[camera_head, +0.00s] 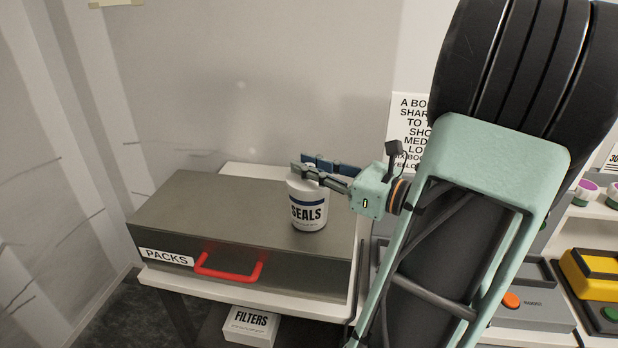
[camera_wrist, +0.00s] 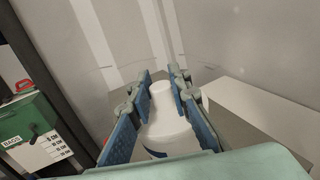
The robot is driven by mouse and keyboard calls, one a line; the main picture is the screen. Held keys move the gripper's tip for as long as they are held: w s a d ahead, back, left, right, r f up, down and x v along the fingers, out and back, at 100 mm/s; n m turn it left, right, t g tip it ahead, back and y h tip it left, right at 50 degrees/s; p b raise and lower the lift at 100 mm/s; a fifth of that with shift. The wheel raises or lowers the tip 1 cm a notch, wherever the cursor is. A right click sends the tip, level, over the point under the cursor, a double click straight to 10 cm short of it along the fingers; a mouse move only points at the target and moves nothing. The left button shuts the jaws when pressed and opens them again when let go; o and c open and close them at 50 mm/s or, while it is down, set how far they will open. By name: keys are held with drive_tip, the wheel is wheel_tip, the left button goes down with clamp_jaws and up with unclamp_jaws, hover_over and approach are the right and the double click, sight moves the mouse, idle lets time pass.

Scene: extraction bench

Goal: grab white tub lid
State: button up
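A white tub (camera_head: 309,214) with a blue band and the word SEALS stands upright on a dark metal box. Its white lid, with a raised knob, shows between my fingers in the wrist view (camera_wrist: 162,92); in the head view my fingers largely hide it. My gripper (camera_head: 312,167) is at the top of the tub, reaching in from the right. Its blue-padded fingers lie one on either side of the lid knob, spread apart in the wrist view (camera_wrist: 162,76). I see no clear contact with the knob.
The metal box (camera_head: 185,215), labelled PACKS, has a red handle (camera_head: 228,268) and stands on a white-topped shelf. A white FILTERS box (camera_head: 251,326) is below. A wall is close behind. A green box (camera_wrist: 30,120) is at the left of the wrist view.

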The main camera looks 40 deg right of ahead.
clamp_jaws()
